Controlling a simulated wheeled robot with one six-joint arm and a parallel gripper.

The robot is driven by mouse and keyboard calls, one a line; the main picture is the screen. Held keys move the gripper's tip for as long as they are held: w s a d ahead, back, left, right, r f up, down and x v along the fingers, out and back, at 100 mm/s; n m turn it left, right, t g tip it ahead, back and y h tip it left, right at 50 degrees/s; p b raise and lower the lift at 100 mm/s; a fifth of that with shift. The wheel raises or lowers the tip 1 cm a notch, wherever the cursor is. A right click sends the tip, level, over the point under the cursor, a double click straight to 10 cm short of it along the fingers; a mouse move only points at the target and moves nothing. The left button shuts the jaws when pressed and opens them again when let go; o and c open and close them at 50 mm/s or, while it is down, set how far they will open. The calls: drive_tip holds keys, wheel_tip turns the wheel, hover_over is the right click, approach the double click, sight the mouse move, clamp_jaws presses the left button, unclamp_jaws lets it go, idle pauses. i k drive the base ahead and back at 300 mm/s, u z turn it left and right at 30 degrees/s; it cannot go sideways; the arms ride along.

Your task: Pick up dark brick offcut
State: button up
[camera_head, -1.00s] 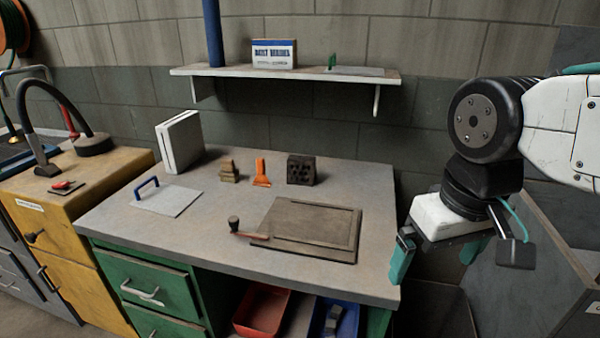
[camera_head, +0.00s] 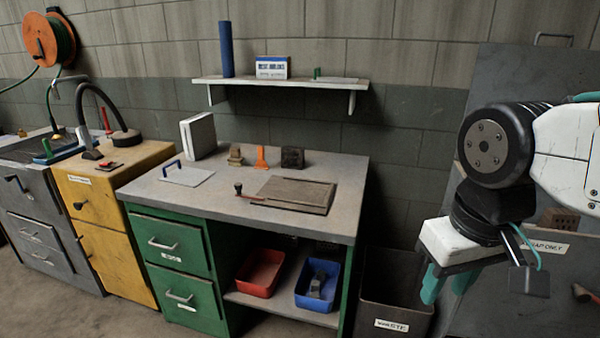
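A dark block with holes in its face (camera_head: 292,157) stands at the back of the bench top (camera_head: 225,205). A dark grey piece (camera_head: 317,284) lies in the blue bin (camera_head: 332,296) on the shelf under the bench; its shape is too small to make out clearly. I cannot tell for certain which of the two is the dark brick offcut. My gripper (camera_head: 448,284) hangs at the right, fingers down, with teal fingertips apart and nothing between them. It is right of the bench, well away from both pieces.
A red bin (camera_head: 261,272) sits beside the blue one. A waste bin (camera_head: 392,305) stands right of the bench, near my gripper. A brown board (camera_head: 297,195), an orange tool (camera_head: 261,158) and a small tan stack (camera_head: 235,155) are on the bench. A brick (camera_head: 559,219) shows behind my arm.

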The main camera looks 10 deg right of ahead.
sight(291, 156)
drive_tip(key=u, duration=1.1)
drive_tip(key=i, duration=1.45)
drive_tip(key=z, duration=0.95)
drive_tip(key=i, duration=0.6)
drive_tip(key=z, duration=0.75)
